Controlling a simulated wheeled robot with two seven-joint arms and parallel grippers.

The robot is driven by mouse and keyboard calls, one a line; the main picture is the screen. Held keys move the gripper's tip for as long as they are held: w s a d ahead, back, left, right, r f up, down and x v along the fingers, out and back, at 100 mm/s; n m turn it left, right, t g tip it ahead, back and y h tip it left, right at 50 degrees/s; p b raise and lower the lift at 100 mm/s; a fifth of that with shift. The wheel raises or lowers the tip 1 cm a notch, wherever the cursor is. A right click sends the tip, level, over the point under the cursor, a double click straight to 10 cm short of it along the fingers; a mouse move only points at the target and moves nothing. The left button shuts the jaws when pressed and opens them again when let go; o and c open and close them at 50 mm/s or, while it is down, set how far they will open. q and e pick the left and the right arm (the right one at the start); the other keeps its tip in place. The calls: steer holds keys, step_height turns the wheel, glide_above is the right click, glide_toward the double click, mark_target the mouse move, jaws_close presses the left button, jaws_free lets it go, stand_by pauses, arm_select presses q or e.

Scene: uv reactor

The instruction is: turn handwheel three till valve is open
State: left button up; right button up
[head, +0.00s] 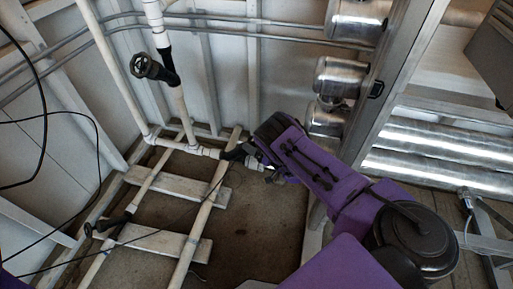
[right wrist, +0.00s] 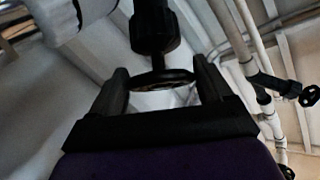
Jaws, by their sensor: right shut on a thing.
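In the right wrist view my right gripper (right wrist: 162,72) has its two dark fingers on either side of a black handwheel (right wrist: 160,80), shut on its rim. The wheel's stem runs up into a black valve body (right wrist: 153,28). In the head view my right arm reaches from the lower right to a black valve (head: 236,154) on the white pipe; the fingers and wheel are mostly hidden there by my purple forearm. I see no number on the wheel, and cannot tell how far the valve is open. My left gripper is not in view.
Another black handwheel (head: 144,66) is on the upright pipe at upper left, and one more (head: 90,230) is at lower left. Metal cylinders (head: 340,78) stand right of the wheel. White pipes cross wooden boards (head: 160,240) on the floor. Thin black cables hang at left.

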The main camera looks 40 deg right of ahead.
steer(key=shift+w+r+n+y, duration=0.1)
steer(key=shift+n+y, duration=0.2)
steer(key=shift+n, duration=0.1)
steer(key=o, duration=0.7)
steer(key=shift+c, duration=0.2)
step_height(320, 180, up, 4)
steer(key=shift+w+d+f+p, duration=0.1)
steer(key=shift+f+p, duration=0.15)
steer(key=shift+p, duration=0.65)
steer(key=s+a+r+p, duration=0.5)
steer(key=s+a+r, duration=0.2)
steer(key=s, duration=0.5)
step_height(320, 180, up, 2)
steer(key=shift+a+r, duration=0.2)
steer(key=shift+a, duration=0.1)
